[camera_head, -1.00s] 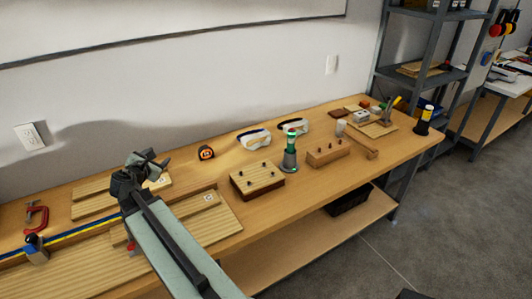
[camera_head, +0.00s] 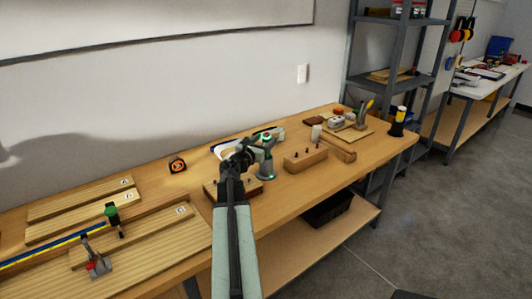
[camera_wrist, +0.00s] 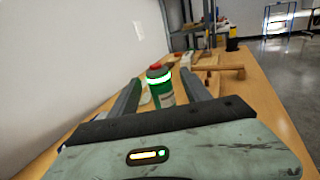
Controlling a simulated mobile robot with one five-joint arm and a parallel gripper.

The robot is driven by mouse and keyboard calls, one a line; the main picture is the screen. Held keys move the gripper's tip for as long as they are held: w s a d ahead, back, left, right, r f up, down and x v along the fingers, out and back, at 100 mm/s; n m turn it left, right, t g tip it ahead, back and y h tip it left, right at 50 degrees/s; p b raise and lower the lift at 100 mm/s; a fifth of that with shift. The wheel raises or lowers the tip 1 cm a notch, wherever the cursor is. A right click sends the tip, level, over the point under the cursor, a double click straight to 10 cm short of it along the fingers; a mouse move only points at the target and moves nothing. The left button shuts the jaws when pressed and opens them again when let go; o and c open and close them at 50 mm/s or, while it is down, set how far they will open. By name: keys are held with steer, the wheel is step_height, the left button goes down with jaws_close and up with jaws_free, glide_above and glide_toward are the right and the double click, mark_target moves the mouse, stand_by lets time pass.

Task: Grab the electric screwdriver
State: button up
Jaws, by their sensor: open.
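The electric screwdriver (camera_head: 267,161) appears to be the green-and-grey upright tool with a flared grey base, standing on the wooden bench. In the wrist view its green body (camera_wrist: 161,88) with a bright ring and red top shows between the two fingers, beyond the palm; its lower part is hidden. My gripper (camera_head: 243,150) is just left of it in the head view and overlaps its left edge. In the wrist view my gripper (camera_wrist: 160,78) is open, with a dark finger on each side of the tool. I cannot tell whether the fingers touch it.
A wooden block with pegs (camera_head: 215,189) lies under my arm, partly hidden. Another pegged block (camera_head: 305,159) stands right of the screwdriver. Safety goggles (camera_head: 224,149) lie behind my gripper. A tape measure (camera_head: 177,165) and wooden boards (camera_head: 150,240) are to the left.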

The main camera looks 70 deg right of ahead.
steer(key=d, duration=0.5)
steer(key=shift+s+f, duration=0.25)
steer(key=shift+f, duration=0.05)
jaws_close()
stand_by(1.0)
